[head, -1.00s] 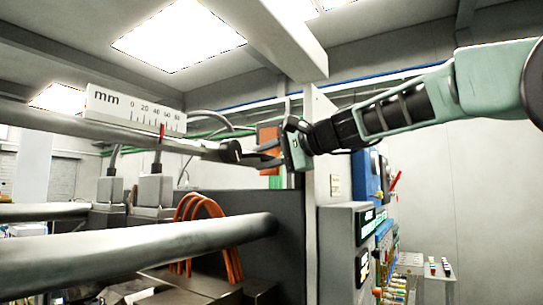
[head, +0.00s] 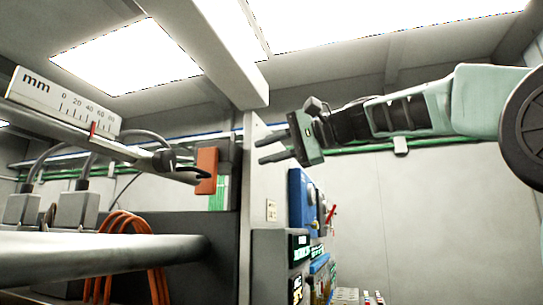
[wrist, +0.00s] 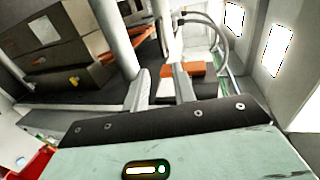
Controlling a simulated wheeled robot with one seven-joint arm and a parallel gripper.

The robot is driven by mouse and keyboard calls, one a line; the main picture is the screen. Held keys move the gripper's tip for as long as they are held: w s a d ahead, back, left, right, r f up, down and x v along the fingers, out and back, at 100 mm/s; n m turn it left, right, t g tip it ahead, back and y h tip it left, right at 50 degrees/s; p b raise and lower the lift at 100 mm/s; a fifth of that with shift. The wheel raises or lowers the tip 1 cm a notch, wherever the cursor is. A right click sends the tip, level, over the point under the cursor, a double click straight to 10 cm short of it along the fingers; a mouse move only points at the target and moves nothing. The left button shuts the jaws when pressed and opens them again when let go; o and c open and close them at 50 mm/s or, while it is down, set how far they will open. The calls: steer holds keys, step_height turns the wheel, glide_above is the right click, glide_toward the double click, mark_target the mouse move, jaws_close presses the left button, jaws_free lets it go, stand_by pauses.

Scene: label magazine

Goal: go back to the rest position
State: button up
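My gripper (head: 262,151) is at the end of my outstretched arm in the upper right of the head view.
A grey bar (head: 110,252) crosses the lower left, with orange cables (head: 130,225) looped by it. An orange block (head: 206,170) sits behind the bar's tip. A blue box (head: 300,200) and panels with displays stand below my gripper. The wall right of them is clear.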

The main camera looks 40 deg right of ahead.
steer(key=shift+s+d, duration=0.15)
steer(key=shift+s, duration=0.05)
stand_by(0.5)
steer(key=a+f+n+g+h+b, duration=0.1)
steer(key=a+f+n+g, duration=0.3)
steer(key=f, duration=0.6)
steer(key=a+f+g+b, duration=0.1)
steer(key=a+f, duration=0.6)
steer(key=f, duration=0.4)
steer(key=a+f+n+g+h, duration=0.1)
steer(key=a+f+n+g, duration=0.3)
steer(key=f, duration=0.6)
steer(key=s+a+f+n+g+h+b, duration=0.1)
steer(key=s+f+n, duration=0.4)
steer(key=s+f, duration=0.6)
steer(key=s+a+f+n+g+h+b, duration=0.1)
steer(key=s+f+n+h, duration=0.4)
steer(key=s+f, duration=0.6)
step_height(320, 180, down, 7)
steer(key=shift+a+r+n+g+h+b, duration=0.25)
steer(key=shift+a+g, duration=0.55)
steer(key=shift+a, duration=0.45)
